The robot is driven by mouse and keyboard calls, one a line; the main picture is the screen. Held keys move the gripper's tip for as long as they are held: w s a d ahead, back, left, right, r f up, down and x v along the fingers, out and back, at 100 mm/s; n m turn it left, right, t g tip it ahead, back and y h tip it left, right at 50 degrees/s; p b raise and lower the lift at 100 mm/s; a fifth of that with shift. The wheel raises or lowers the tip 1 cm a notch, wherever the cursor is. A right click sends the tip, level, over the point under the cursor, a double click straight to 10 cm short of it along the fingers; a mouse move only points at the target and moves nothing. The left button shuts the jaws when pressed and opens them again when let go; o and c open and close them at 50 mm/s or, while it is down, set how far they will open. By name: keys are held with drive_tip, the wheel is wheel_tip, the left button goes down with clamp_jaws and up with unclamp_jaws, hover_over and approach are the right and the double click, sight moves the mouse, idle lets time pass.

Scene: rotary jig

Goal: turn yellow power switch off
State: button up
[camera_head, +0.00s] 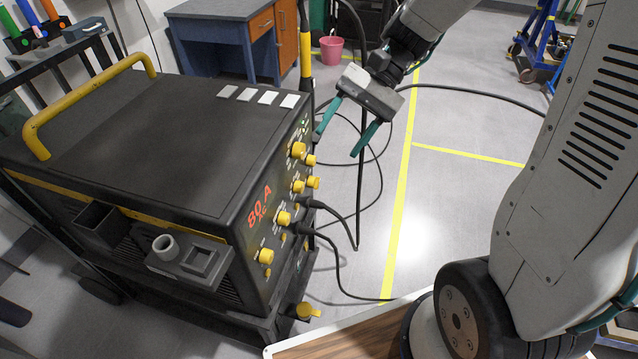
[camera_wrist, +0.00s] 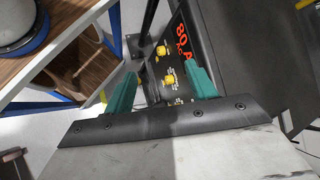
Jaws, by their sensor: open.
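A dark welding-type power unit (camera_head: 140,135) stands at the left, its front panel turned toward the right. Several yellow knobs sit on that panel, among them an upper one (camera_head: 298,149), a middle one (camera_head: 284,218) and a lower one (camera_head: 266,256). I cannot tell which is the power switch or its setting. My gripper (camera_head: 338,146), with teal fingers, is open and empty to the right of the panel's upper knobs, apart from them. In the wrist view, two yellow knobs (camera_wrist: 161,50) (camera_wrist: 169,79) show in the gap between my fingers.
Black cables (camera_head: 335,255) run from the panel to the floor. A yellow handle (camera_head: 90,100) is on the unit's top. A blue desk (camera_head: 225,45) and a pink bucket (camera_head: 331,50) stand behind. A wooden surface (camera_head: 340,340) is at the front. Floor (camera_head: 455,185) right of the unit is mostly clear.

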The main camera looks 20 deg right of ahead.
drive_tip(key=w+d+f+m+t+y, duration=0.2)
drive_tip(key=w+f+m+y, duration=0.25)
drive_tip(key=w+f, duration=0.3)
drive_tip(key=w+d+f+m+t+y, duration=0.25)
drive_tip(key=w+f+m, duration=0.25)
drive_tip(key=w+f, duration=0.3)
drive_tip(key=m+t, duration=0.9)
drive_tip(key=m, duration=0.1)
approach(314, 182)
drive_tip(key=w+d+f+x, duration=0.1)
drive_tip(key=x, duration=0.8)
drive_tip(key=shift+s+f+g+h, duration=0.1)
drive_tip(key=shift+f+g+h, duration=0.05)
drive_tip(key=shift+g+h, duration=0.15)
drive_tip(key=c, duration=1)
